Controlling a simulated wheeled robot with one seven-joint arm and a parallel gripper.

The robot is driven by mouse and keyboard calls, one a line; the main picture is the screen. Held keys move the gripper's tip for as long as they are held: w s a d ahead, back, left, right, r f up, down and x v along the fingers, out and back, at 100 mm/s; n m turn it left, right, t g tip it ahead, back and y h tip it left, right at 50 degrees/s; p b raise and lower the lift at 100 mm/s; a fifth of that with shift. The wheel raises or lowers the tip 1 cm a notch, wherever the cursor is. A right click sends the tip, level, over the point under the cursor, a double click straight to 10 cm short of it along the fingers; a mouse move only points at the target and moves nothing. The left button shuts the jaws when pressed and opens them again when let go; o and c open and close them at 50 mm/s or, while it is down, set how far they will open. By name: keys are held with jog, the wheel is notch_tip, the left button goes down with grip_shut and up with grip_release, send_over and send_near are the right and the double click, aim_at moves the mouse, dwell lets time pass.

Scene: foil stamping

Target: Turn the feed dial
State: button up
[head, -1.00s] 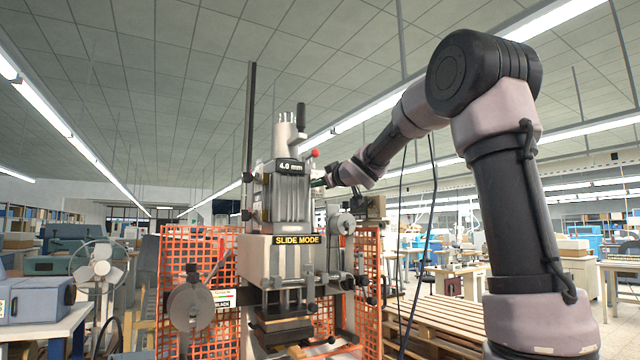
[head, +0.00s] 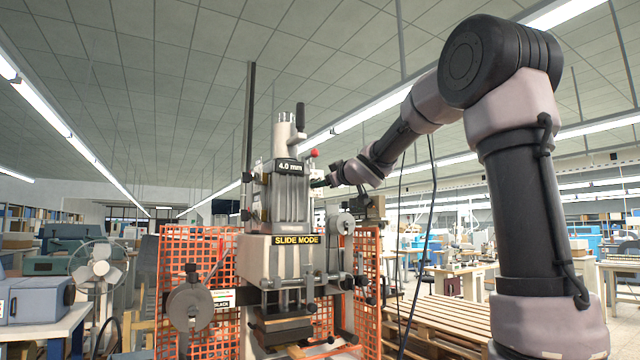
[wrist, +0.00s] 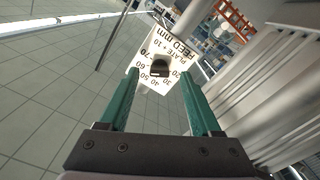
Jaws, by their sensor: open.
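The feed dial is a small dark knob (wrist: 160,68) on a white plate (wrist: 150,50) marked "FEED mm" with numbers around the knob, in the wrist view. My gripper (wrist: 155,80) has two green fingers, spread apart and empty. In the picture the knob lies between the fingertips, but I cannot tell how far beyond them it is. In the head view my gripper (head: 320,183) is at the right side of the stamping press (head: 290,200), partly hidden by the press and my wrist. The dial cannot be made out there.
The press carries a "4.0 mm" display (head: 290,167) and a "SLIDE MODE" sign (head: 297,240). A red-knobbed lever (head: 315,153) is just above my gripper. Orange mesh guards (head: 195,260) flank the press. A ribbed grey body (wrist: 285,85) is close on the right in the wrist view.

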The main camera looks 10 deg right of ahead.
jog(key=v, duration=0.8)
jog(key=shift+s+d, duration=0.1)
jog(key=s+d+f+m+g+h, duration=0.4)
jog(key=s+d+f+m+h, duration=0.35)
jog(key=s+f+m, duration=0.35)
jog(key=s+a+f+m+g+y, duration=0.1)
jog(key=s+a+f+g+y, duration=0.1)
jog(key=s+f, duration=0.5)
jog(key=s+a+f+m+g+y, duration=0.1)
jog(key=s+a+f+g+y, duration=0.1)
jog(key=s+f, duration=0.5)
jog(key=s+a+g, duration=0.1)
jog(key=s+g, duration=0.1)
jog(key=s, duration=0.3)
jog(key=shift+f+m, duration=0.15)
jog(key=shift+m, duration=0.25)
